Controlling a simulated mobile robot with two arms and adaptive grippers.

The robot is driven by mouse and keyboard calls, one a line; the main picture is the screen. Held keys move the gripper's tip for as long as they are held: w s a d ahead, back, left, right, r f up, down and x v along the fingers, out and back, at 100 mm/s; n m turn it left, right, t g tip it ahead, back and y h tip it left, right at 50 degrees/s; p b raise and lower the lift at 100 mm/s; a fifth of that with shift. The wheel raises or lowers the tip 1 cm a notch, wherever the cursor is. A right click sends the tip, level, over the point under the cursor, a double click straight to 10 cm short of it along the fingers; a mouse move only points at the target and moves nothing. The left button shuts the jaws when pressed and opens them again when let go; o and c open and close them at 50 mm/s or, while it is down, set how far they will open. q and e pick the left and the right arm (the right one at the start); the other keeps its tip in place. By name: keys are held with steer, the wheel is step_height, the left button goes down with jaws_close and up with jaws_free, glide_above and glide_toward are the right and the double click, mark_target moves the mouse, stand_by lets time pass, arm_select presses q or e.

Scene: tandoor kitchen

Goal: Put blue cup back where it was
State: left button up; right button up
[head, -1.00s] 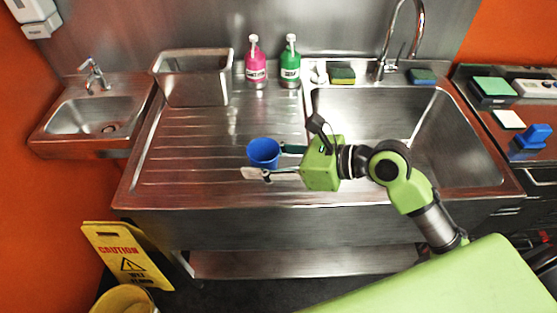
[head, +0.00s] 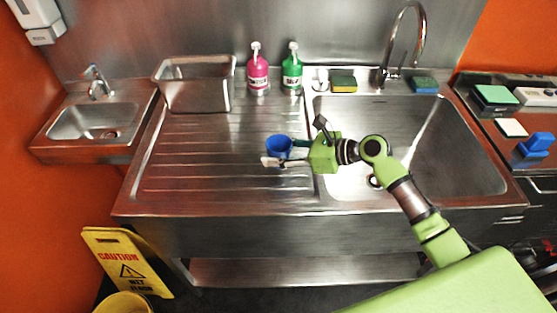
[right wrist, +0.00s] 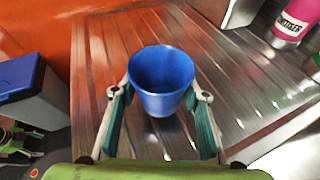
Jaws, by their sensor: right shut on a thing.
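The blue cup (head: 279,148) is upright over the ribbed steel drainboard (head: 200,150), left of the sink basin. My right gripper (head: 282,153) reaches in from the right and is shut on it. In the right wrist view the cup (right wrist: 160,88) sits between the two fingers, one on each side, with its open mouth showing and no contents visible. I cannot tell whether its base touches the drainboard. My left gripper does not show.
A steel bin (head: 195,84), a pink bottle (head: 258,75) and a green bottle (head: 292,73) stand along the back. Sponges (head: 343,84) lie on the rear ledge. The sink basin (head: 450,150) is to the right. The drainboard left of the cup is clear.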

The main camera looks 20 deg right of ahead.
steer(key=shift+w+d+f, duration=0.15)
steer(key=shift+w+f, duration=0.1)
steer(key=shift+f, duration=0.05)
step_height(320, 180, down, 2)
steer(key=shift+f, duration=0.55)
steer(key=shift+f, duration=0.1)
steer(key=o, duration=1.1)
steer(key=shift+o, duration=0.2)
